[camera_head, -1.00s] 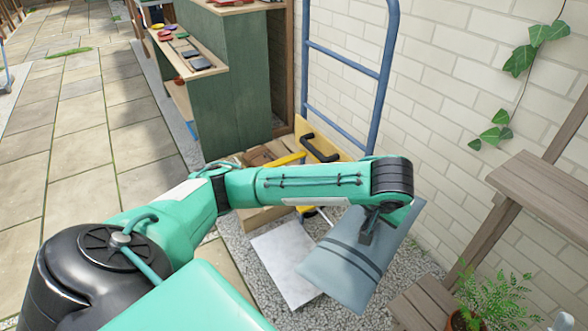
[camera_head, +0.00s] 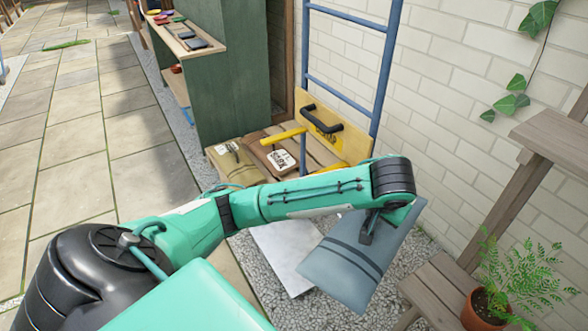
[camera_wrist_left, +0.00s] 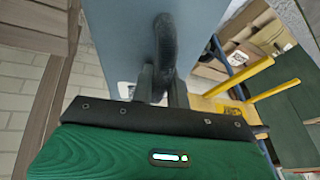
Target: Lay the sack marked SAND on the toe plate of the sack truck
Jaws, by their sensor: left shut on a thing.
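My left gripper (camera_head: 369,228) is shut on a grey-blue sack (camera_head: 345,275) with dark bands. The sack hangs tilted, right of the pale flat toe plate (camera_head: 278,246), and covers part of the plate's right side in the head view. No marking shows on its visible face, so I cannot tell if it reads SAND. In the left wrist view the sack (camera_wrist_left: 120,35) fills the upper middle, and the gripper (camera_wrist_left: 163,85) is at its dark strap. The sack truck's blue frame (camera_head: 385,75) stands against the wall. My right gripper is out of view.
A wooden pallet (camera_head: 318,150) behind my arm holds an olive sack (camera_head: 230,160) and a brown sack (camera_head: 262,148) with a white label. A wooden bench (camera_head: 440,285) and a potted fern (camera_head: 487,300) stand at right. Gravel lies around the plate.

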